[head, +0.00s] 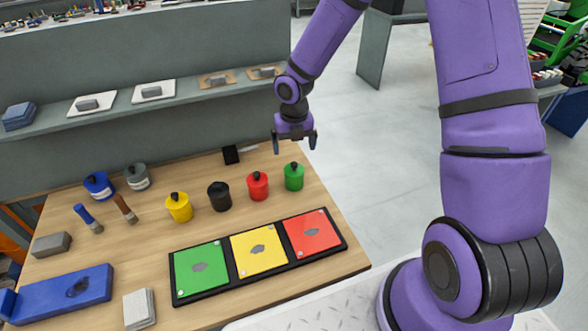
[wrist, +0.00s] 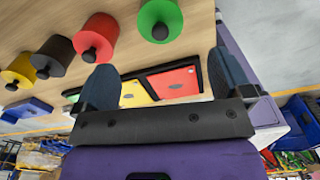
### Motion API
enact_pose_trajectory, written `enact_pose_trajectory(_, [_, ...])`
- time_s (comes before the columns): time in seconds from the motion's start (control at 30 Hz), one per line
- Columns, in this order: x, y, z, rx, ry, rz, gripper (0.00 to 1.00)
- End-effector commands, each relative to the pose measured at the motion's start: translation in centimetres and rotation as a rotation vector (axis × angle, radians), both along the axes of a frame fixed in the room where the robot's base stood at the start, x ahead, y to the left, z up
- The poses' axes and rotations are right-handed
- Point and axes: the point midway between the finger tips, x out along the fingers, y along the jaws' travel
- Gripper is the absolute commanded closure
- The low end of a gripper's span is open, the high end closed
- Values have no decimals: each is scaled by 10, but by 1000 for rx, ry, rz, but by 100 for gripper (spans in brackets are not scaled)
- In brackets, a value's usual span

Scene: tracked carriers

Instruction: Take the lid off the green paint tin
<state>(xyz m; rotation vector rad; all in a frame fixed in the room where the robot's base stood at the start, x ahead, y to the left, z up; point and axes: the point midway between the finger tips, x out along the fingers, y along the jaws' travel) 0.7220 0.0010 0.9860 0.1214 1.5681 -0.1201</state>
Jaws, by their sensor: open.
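The green paint tin (head: 294,177) stands upright at the right end of a row of tins on the wooden table. Its lid has a dark knob on top, and the lid is on the tin. In the wrist view the green tin (wrist: 160,18) is at the top, partly cut by the frame edge, with its dark knob facing the camera. My gripper (head: 295,143) is open and empty, above and just behind the green tin in the head view, apart from it. In the wrist view its two dark fingers (wrist: 162,85) stand wide apart with nothing between them.
Red (head: 258,186), black (head: 219,196) and yellow (head: 179,207) tins stand left of the green one. A black tray (head: 222,282) with green, yellow and red plates lies in front. A shelf (head: 140,105) runs behind. A small black block (head: 231,155) stands near the back.

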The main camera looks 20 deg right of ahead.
Motion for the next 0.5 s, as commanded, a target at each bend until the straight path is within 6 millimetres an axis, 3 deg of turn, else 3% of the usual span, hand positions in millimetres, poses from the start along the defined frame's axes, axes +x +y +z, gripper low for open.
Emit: enact_pose_trajectory(0.5, [4,0,-54,-1,2,-1,3])
